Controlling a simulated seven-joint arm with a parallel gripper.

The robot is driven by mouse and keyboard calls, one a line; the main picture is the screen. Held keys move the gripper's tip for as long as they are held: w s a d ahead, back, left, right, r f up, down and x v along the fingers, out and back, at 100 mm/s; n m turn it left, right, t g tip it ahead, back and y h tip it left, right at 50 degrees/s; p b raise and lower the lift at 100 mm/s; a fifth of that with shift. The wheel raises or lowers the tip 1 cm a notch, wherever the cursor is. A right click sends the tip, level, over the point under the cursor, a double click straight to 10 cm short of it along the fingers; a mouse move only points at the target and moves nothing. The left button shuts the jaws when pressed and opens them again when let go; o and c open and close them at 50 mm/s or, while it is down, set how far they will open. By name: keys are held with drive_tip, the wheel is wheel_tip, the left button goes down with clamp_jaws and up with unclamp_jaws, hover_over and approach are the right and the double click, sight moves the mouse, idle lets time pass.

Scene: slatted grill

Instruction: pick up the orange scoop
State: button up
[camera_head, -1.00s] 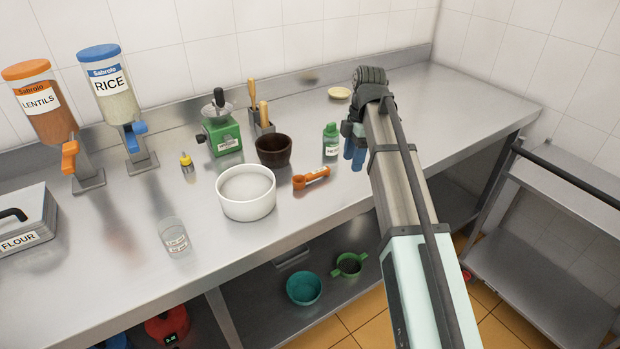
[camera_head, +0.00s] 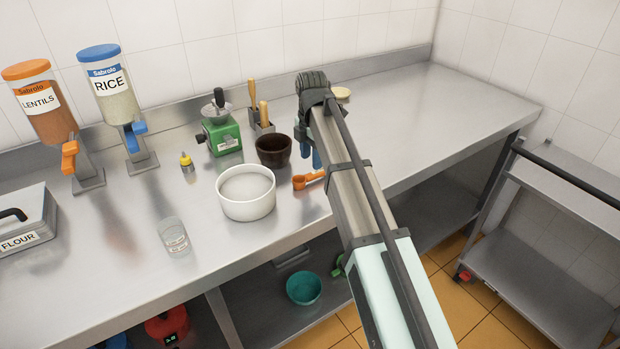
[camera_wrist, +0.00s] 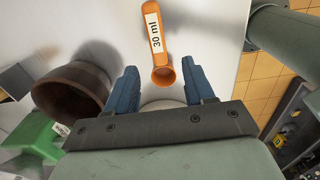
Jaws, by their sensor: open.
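The orange scoop (camera_head: 306,181) lies on the steel counter, right of the white bowl, its handle partly hidden by my arm in the head view. In the wrist view the scoop (camera_wrist: 157,40) shows whole, with a "30 ml" label on its handle and its round cup toward my gripper. My gripper (camera_head: 309,150) is just behind the scoop in the head view. In the wrist view my gripper (camera_wrist: 163,84) is open, with blue fingers to either side of the cup's line and nothing held. I cannot tell its exact height above the counter.
A dark brown bowl (camera_head: 274,151) stands close left of my gripper. The white bowl (camera_head: 246,193), green grinder (camera_head: 221,137) and a clear cup (camera_head: 173,236) stand farther left. A cream dish (camera_head: 341,93) lies behind. The counter at right is clear.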

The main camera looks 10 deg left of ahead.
sight(310, 174)
drive_tip(key=shift+s+a+f, duration=0.1)
drive_tip(key=shift+f, duration=1.6)
drive_tip(key=shift+a+f, duration=0.1)
drive_tip(key=shift+f, duration=1.55)
clamp_jaws()
